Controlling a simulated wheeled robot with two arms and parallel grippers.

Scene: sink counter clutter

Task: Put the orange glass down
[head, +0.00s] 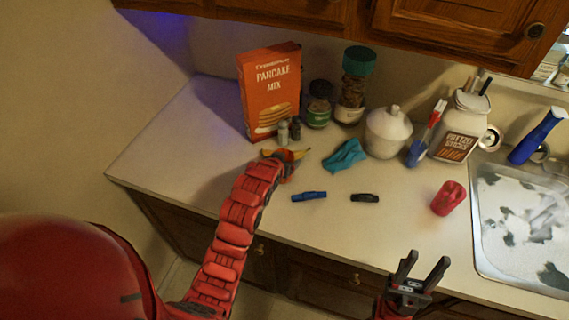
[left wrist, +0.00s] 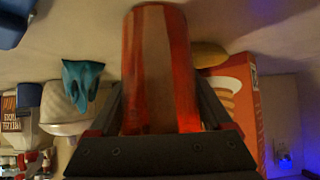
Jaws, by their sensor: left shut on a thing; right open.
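The orange glass (left wrist: 160,70) is between the fingers of my left gripper (left wrist: 160,115), which is shut on it. In the head view my left gripper (head: 284,164) is at the counter's left part, in front of the pancake mix box, and only a bit of the glass (head: 287,155) shows past my arm. I cannot tell whether the glass touches the counter (head: 330,235). My right gripper (head: 422,270) is open and empty, in front of the counter edge.
The pancake mix box (head: 270,90), small shakers (head: 283,133) and jars (head: 355,85) stand behind. A teal cloth (head: 345,156), blue marker (head: 309,196) and red cup (head: 448,198) lie to the right. The front counter is mostly clear.

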